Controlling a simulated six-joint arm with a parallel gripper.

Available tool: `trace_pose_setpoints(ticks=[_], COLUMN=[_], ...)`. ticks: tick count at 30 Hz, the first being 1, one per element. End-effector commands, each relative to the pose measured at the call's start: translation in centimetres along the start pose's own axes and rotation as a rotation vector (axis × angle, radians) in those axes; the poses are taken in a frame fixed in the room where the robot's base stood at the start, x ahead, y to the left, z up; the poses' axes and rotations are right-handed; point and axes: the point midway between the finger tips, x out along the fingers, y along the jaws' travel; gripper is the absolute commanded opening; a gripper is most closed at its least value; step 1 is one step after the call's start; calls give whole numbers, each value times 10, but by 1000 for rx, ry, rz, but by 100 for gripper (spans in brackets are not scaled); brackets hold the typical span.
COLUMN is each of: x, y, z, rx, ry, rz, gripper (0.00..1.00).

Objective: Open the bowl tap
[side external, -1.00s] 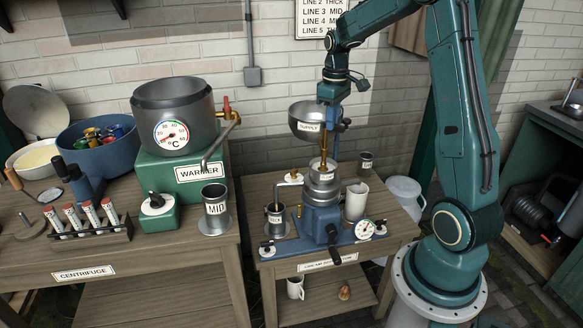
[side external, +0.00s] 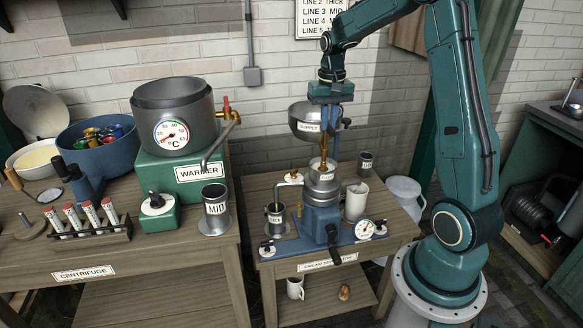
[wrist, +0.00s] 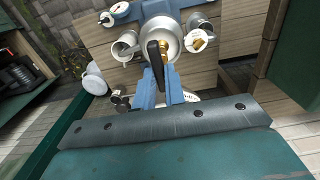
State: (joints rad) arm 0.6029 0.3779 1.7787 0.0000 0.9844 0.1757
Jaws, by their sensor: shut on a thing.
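The supply bowl (side external: 306,122) is a grey metal bowl labelled SUPPLY, held above the separator (side external: 322,187). A brass tap and spout (side external: 323,150) hang below the bowl's right side. My gripper (side external: 335,123) points down beside the bowl's right side, with its blue fingers partly in front of the stand. In the wrist view, a black tap lever (wrist: 154,52) sits between the tips of my gripper (wrist: 160,84), and the fingers are shut on it. Brass (wrist: 169,46) shows beside the lever. The lever's inner end is hidden by the fingers.
The warmer (side external: 177,135) and MID can (side external: 216,210) are on the left table. My gripper has open air on its right.

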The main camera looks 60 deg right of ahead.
Motion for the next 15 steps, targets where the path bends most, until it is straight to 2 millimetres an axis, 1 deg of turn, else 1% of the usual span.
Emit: trace_pose_setpoints(ticks=[14, 15], x=[0, 0], y=[0, 0], z=[1, 1], rx=[25, 25], ry=[-3, -3], rz=[1, 1], gripper=[0, 14])
